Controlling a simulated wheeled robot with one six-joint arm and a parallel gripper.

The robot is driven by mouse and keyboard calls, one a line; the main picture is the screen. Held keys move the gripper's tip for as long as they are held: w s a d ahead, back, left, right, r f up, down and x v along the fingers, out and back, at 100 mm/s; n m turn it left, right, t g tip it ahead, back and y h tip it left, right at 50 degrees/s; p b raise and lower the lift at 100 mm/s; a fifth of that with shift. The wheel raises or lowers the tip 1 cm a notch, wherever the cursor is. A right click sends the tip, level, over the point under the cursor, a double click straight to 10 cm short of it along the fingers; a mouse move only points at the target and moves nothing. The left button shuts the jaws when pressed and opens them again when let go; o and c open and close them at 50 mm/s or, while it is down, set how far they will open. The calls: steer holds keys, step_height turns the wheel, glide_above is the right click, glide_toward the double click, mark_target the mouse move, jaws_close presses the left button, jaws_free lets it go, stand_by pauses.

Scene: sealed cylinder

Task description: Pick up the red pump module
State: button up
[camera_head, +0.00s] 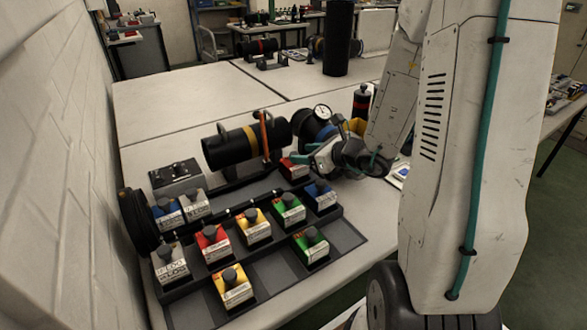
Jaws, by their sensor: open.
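Two red modules show in the head view. One red module (212,244) with a black knob stands in the dark tray (331,249), between a white and a yellow module. The labels are too small to read, so I cannot tell which is the pump. My gripper (310,159) is open, just right of the far red module and close to it. The fingertips are small and partly hidden, and I cannot tell whether they touch it.
Yellow (232,287), green (312,243), blue (320,196) and white (169,264) modules crowd the tray. A black cylinder (228,149) on a stand lies behind it, with a gauge (322,112) nearby. A wall (50,150) borders the left. The white table (180,99) is clear farther back.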

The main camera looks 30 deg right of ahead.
mark_target(294, 165)
steer(key=shift+w+d+f, duration=0.25)
steer(key=shift+d+f, duration=0.05)
steer(key=shift+f, duration=0.1)
steer(key=x, duration=0.7)
steer(key=shift+w+d+f, duration=0.1)
steer(key=shift+w, duration=0.05)
jaws_close()
